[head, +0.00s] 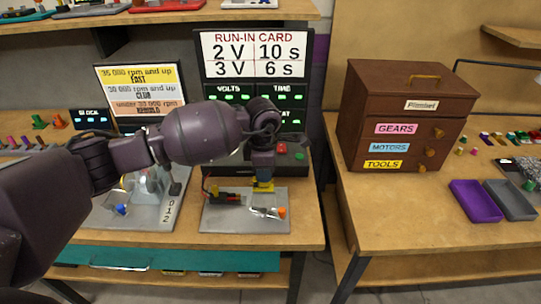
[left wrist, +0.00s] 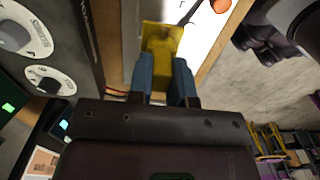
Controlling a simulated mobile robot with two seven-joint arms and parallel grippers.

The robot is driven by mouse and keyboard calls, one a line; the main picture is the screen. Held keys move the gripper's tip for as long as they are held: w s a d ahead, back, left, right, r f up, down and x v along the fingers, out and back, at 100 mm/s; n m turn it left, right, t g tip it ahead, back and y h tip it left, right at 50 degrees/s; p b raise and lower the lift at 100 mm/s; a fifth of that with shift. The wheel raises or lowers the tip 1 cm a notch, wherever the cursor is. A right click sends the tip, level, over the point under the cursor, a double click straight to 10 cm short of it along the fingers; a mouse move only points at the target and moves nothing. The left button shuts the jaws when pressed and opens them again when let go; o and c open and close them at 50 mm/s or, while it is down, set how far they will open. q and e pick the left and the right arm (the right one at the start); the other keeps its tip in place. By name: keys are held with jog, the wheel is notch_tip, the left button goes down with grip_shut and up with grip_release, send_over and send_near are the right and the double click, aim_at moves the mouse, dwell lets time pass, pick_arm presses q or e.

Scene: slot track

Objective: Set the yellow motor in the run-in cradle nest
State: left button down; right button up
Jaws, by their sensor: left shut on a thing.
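My left gripper (head: 263,175) points down over the right part of a grey plate and is shut on the yellow motor (head: 264,187). In the left wrist view the yellow motor (left wrist: 161,40) sits between the two blue fingertips (left wrist: 164,78). The grey plate (head: 245,225) carries a dark fixture with yellow and red parts (head: 228,198), likely the run-in cradle, to the left of the motor. I cannot tell whether the motor touches the plate, and the nest itself is not clearly visible. My right gripper is not in view.
Behind my arm stands a dark console with the run-in card (head: 253,54). A small orange-tipped part (head: 281,212) lies on the plate's front right. Another grey plate (head: 150,217) is to the left. A brown drawer cabinet (head: 403,115) and purple tray (head: 475,201) are on the right table.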

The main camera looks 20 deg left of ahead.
aim_at(265, 187)
pick_arm(q)
jog(key=shift+w, duration=0.25)
jog(key=shift+w+f, duration=0.1)
jog(key=shift+f, duration=0.05)
jog(key=shift+s+f, duration=0.2)
jog(key=shift+s, duration=0.05)
jog(key=shift+f+b, duration=0.2)
jog(key=shift+b, duration=0.1)
jog(key=shift+f+b, duration=0.3)
jog(key=shift+f, duration=0.35)
jog(key=shift+f+b, duration=0.9)
jog(key=shift+f, duration=1.05)
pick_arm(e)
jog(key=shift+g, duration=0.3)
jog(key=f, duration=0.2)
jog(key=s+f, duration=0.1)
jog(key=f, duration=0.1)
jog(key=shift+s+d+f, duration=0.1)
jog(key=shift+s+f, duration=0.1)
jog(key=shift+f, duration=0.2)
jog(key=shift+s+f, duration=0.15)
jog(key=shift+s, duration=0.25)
